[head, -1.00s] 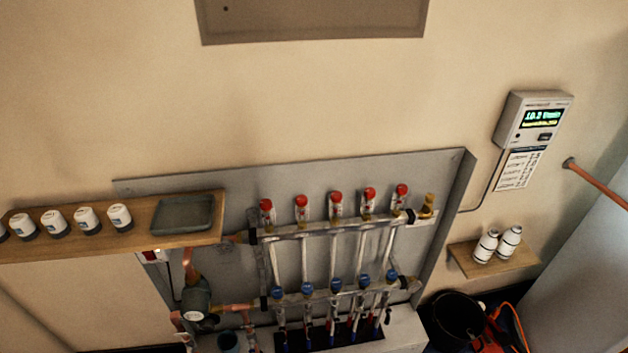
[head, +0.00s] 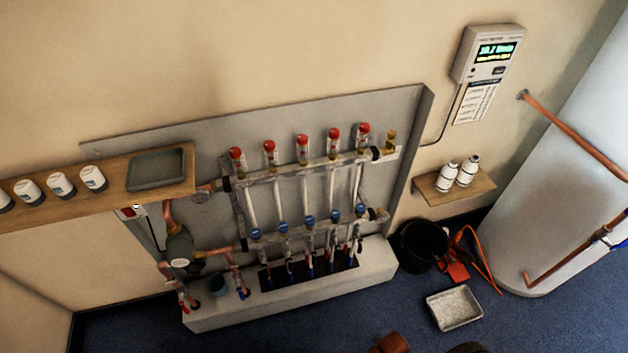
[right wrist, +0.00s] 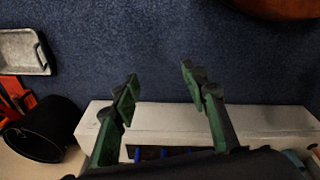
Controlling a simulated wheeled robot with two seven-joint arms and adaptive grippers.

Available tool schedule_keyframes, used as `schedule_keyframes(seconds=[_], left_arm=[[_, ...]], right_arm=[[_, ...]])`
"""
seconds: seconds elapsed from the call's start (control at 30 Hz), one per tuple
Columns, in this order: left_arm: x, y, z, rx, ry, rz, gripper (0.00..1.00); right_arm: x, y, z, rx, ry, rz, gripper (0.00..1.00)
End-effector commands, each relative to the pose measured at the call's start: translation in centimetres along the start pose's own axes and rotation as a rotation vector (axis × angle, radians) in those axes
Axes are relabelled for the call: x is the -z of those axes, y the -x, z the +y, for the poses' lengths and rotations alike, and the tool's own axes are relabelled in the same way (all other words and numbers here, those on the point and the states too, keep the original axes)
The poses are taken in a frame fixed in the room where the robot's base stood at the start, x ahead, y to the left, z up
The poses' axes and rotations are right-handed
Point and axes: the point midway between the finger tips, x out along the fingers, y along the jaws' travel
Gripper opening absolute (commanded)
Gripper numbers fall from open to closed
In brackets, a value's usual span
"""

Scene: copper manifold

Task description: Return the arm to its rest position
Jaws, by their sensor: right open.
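My right gripper (right wrist: 160,76) shows in the right wrist view with its two green fingers spread apart. Nothing is between them. The fingers hang over the white plinth (right wrist: 240,118) and the blue floor, and I cannot tell the height. Neither gripper shows in the head view. The copper manifold (head: 300,170) is mounted on a grey backboard (head: 405,125), with a row of red-capped valves above and blue-capped valves below.
A wooden shelf (head: 100,207) on the left bears a grey tray (head: 157,170) and white-capped items. A small shelf (head: 425,192) holds two white bottles. A black bucket (head: 422,247), an orange-red tool (head: 455,271) and a metal tray (head: 455,309) are on the floor. A large cylinder (head: 580,170) stands right.

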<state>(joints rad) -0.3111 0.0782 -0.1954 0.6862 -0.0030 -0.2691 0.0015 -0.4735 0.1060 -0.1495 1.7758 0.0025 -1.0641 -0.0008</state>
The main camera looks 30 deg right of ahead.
Motion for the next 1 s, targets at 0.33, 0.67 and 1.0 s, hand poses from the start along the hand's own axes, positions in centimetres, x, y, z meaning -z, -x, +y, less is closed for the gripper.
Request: schedule_keyframes(seconds=[0.33, 0.67, 1.0], left_arm=[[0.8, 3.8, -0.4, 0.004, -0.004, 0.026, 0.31], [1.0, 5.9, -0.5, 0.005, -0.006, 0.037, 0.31], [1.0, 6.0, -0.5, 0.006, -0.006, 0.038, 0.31]], right_arm=[[-11.0, -10.1, -1.8, 0.023, 0.039, -0.055, 0.41], [-21.2, -12.5, -2.3, 0.035, 0.070, -0.089, 0.41], [-22.9, -12.7, -2.4, 0.036, 0.074, -0.094, 0.41]])
